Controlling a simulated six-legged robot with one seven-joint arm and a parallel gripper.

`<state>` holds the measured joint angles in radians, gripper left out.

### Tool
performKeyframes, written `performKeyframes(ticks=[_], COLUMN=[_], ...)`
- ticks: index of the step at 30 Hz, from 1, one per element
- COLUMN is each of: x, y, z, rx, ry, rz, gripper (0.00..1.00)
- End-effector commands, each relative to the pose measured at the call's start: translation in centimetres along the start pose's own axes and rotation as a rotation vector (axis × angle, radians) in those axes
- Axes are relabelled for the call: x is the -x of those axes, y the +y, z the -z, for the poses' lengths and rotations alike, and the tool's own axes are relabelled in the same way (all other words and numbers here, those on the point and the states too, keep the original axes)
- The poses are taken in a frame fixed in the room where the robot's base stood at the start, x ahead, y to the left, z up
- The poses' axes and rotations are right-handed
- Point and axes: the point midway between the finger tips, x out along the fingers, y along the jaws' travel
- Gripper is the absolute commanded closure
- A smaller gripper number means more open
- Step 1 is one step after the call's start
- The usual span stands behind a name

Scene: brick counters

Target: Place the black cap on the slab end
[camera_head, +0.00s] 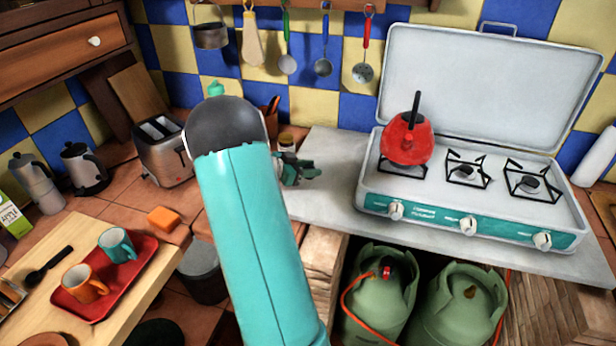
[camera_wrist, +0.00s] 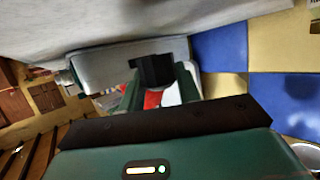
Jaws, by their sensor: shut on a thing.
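My gripper (camera_head: 297,170) is over the left end of the grey slab (camera_head: 325,205) in the head view, behind my teal arm. The wrist view shows my gripper (camera_wrist: 157,88) with its green fingers shut on a dark block-like piece, the black cap (camera_wrist: 152,70), at the fingertips. In the head view the cap is too small and dark to make out from the fingers. I cannot tell whether it touches the slab. Part of the slab's left edge is hidden by my arm.
A stove (camera_head: 470,205) with a raised lid and a red kettle (camera_head: 407,140) stands on the slab to the right. A small jar (camera_head: 286,143) is just behind my gripper. A toaster (camera_head: 165,152) stands left. The slab front between gripper and stove is clear.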

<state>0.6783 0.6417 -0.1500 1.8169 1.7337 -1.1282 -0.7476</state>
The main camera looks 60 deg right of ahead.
Motion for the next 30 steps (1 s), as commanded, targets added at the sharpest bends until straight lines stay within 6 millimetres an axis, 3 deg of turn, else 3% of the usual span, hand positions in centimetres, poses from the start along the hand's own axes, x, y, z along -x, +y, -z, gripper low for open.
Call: performKeyframes(ticks=[9,30], x=[-1.3,-1.8], y=[-0.6,-0.5], z=[-3.4,-4.9], rx=[0.003,0.004], ry=[-0.001,-0.002], rz=[-0.001,-0.001], gripper=[0.88,0.88])
